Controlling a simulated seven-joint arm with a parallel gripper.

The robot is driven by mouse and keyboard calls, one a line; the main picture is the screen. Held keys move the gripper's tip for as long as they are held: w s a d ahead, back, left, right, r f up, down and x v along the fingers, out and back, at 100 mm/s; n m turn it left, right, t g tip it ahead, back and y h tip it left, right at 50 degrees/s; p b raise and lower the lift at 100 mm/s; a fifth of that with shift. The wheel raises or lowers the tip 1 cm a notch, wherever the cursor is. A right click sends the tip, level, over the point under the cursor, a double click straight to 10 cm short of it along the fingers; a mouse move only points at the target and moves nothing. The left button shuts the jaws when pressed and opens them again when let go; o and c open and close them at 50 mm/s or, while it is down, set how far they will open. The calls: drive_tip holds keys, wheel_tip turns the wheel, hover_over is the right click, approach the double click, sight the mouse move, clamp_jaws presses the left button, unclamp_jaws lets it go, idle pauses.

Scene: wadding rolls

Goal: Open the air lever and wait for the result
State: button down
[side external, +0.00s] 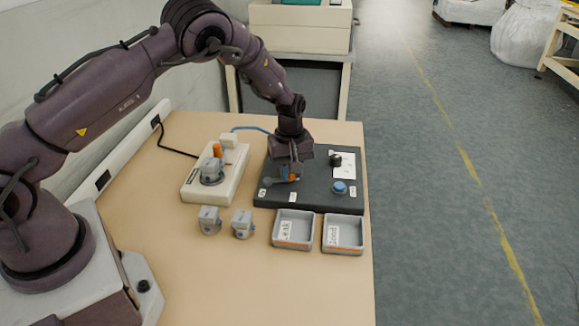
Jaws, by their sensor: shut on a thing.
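My gripper (287,178) points down over the left part of a dark control box (314,199). The box also carries a black knob (335,160), a blue button (340,187) and small white labels. Left of it, a cream fixture (228,178) holds a grey part (212,171) with an orange piece above it. A blue hose (252,128) runs from the fixture's back toward the box. No result light can be made out.
Two grey part pieces (209,220) (242,224) stand in front of the fixture. A tray labelled Leak (293,244) and a tray labelled Good (343,249) sit in front of the box, near the table's right edge. The table's (260,290) front is clear.

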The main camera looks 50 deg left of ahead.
sight(286, 193)
drive_tip(key=m, duration=0.1)
drive_tip(key=s+d+m, duration=0.1)
drive_tip(key=m, duration=0.1)
drive_tip(key=d+m, duration=0.1)
drive_tip(key=m, duration=0.1)
drive_tip(key=shift+s, duration=0.4)
drive_tip(key=shift+s+d+m, duration=0.15)
drive_tip(key=shift+s+m, duration=0.25)
drive_tip(key=shift+m, duration=0.6)
drive_tip(key=shift+s+d+m, duration=0.15)
drive_tip(key=shift+s+m, duration=0.2)
drive_tip(key=shift+m, duration=0.65)
drive_tip(key=c, duration=1)
unclamp_jaws()
drive_tip(key=shift+o, duration=0.2)
wheel_tip(286, 193, up, 13)
drive_tip(key=shift+s, duration=0.1)
